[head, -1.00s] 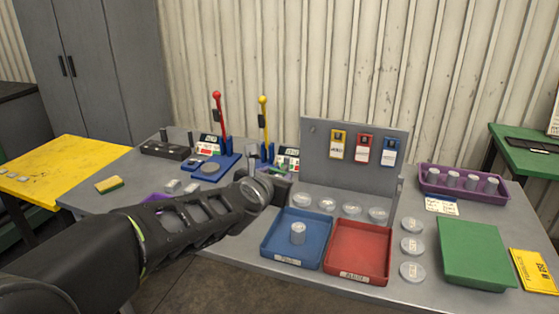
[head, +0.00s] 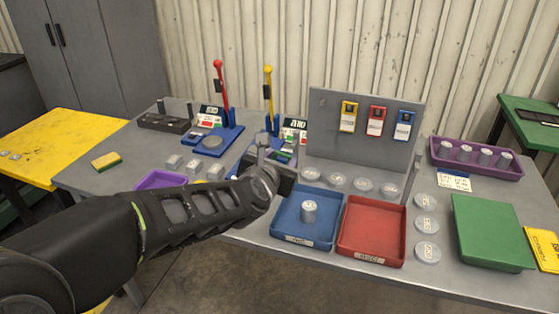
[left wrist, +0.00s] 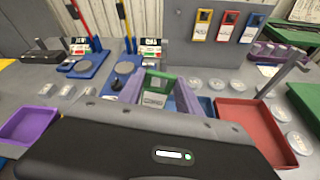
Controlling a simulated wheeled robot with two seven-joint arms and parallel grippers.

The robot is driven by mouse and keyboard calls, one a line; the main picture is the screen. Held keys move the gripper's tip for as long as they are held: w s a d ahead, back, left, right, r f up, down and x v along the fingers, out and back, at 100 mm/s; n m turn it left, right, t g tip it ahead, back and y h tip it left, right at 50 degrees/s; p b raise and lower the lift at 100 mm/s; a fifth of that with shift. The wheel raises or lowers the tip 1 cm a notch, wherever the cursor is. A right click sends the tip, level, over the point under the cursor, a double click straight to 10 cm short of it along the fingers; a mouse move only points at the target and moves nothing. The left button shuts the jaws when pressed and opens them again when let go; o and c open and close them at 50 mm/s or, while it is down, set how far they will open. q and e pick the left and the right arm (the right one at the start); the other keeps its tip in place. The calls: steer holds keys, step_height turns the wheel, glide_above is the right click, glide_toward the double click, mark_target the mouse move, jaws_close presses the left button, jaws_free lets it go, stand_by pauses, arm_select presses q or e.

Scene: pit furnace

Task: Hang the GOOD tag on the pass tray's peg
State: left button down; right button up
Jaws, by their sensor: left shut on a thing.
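My left gripper (head: 270,160) is shut on a green tag with a pale label, held above the bench behind the blue tray's left back corner. The tag (left wrist: 158,88) shows between the fingers in the left wrist view. Its lettering is too small to read. The blue tray (head: 285,228), beside the red one, holds one grey cylinder (head: 309,210); its front label is too small to read surely. I cannot make out a peg at the blue tray; my gripper covers its back left area. My right gripper is not in view.
A grey board (head: 330,135) with yellow, red and blue tags stands behind the trays. A grey post (head: 411,178) rises at the red tray's (head: 372,233) back right. Clear discs lie around. Two levers (head: 222,90) stand at the left back.

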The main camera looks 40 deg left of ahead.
mark_target(292, 144)
arm_select(q)
steer(key=shift+w+a+f, duration=0.1)
steer(key=shift+w+a, duration=0.1)
steer(key=shift+w, duration=0.45)
steer(key=shift+w+a+f, duration=0.1)
steer(key=shift+w+a, duration=0.15)
steer(key=shift+w, duration=0.4)
steer(key=shift+w+a, duration=0.2)
steer(key=shift+w, duration=0.45)
steer(key=shift+w+a+f+p, duration=0.1)
steer(key=shift+w+a+p, duration=0.15)
steer(key=shift+w, duration=0.35)
steer(key=shift+w+a+r+p, duration=0.1)
steer(key=shift+w+a+p, duration=0.1)
steer(key=shift+w+p, duration=0.3)
steer(key=shift+w+a+f+p, duration=0.1)
steer(key=shift+w+a+p, duration=0.1)
steer(key=shift+w, duration=0.5)
steer(key=shift+w+a+f, duration=0.1)
steer(key=shift+w, duration=0.1)
steer(key=shift+w+f+b, duration=0.25)
steer(key=shift+f+b, duration=0.05)
steer(key=shift+b, duration=0.15)
steer(key=shift+w+a+f+b, duration=0.2)
steer(key=shift+w+b, duration=0.1)
steer(key=shift+b, duration=0.2)
steer(key=c, duration=0.7)
jaws_free()
steer(key=shift+c, duration=0.2)
